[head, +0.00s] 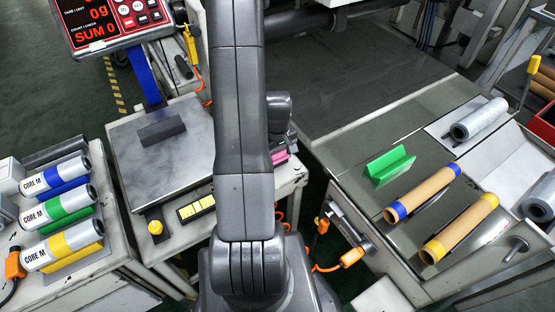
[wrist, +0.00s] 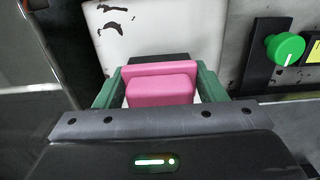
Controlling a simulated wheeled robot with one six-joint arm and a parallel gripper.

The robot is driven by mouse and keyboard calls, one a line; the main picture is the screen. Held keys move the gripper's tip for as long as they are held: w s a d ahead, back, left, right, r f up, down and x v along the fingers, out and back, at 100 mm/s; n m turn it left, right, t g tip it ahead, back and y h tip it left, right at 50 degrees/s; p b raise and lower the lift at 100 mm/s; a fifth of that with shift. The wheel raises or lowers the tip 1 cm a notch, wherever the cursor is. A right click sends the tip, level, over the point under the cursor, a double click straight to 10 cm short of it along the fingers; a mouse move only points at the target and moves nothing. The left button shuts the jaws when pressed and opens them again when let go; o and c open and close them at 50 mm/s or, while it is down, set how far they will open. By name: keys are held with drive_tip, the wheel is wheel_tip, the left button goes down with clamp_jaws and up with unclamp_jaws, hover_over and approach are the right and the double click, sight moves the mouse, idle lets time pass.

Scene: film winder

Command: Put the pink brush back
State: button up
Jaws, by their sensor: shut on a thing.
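The pink brush (wrist: 160,90) is in the middle of the wrist view, between the green fingers of my gripper (wrist: 160,94), which is shut on it. A dark strip shows just beyond the brush; I cannot tell whether it belongs to the brush or to a thing behind it. In the head view only a small pink part of the brush (head: 280,157) shows at the right of my arm, near the edge of the scale's stand. My arm hides most of the gripper there. Whether the brush touches any surface is not clear.
A white, chipped panel (wrist: 150,35) lies beyond the brush, with a green knob (wrist: 285,48) to its right. In the head view, a scale plate (head: 165,175) with a dark block is left of my arm. A green angled piece (head: 390,165) and orange-brown cores (head: 425,193) lie right.

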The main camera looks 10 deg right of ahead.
drive_tip(key=shift+f, duration=0.7)
drive_tip(key=shift+f, duration=0.15)
drive_tip(key=o, duration=1)
drive_tip(key=shift+o, duration=0.2)
wheel_tip(320, 180, up, 12)
drive_tip(key=shift+r+p, duration=0.2)
drive_tip(key=shift+p, duration=0.8)
